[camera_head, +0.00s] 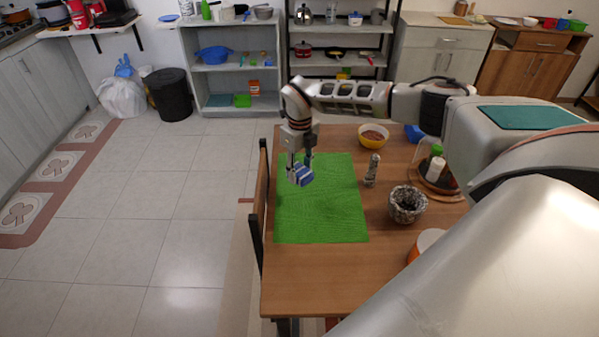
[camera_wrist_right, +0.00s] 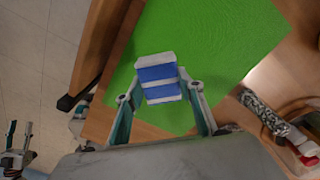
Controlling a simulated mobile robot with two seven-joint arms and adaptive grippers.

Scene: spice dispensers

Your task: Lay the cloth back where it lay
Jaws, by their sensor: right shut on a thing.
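The cloth (camera_head: 305,175) is a small folded block with blue and white stripes. My right gripper (camera_head: 301,173) is shut on it and holds it over the left part of the green mat (camera_head: 320,215). In the right wrist view the cloth (camera_wrist_right: 158,78) sits between the two fingers of my right gripper (camera_wrist_right: 160,98), with the green mat (camera_wrist_right: 215,45) behind it. I cannot tell exactly how high the cloth is above the mat. My left gripper (camera_wrist_right: 18,145) shows small at the lower left of the right wrist view, its fingers apart and empty. It is outside the head view.
A spice grinder (camera_head: 372,170) stands at the mat's right edge. A grey stone mortar (camera_head: 407,204), a yellow bowl (camera_head: 373,136) and a round tray (camera_head: 440,178) with jars stand on the right side of the table (camera_head: 315,285). A chair (camera_head: 257,200) is against the left edge.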

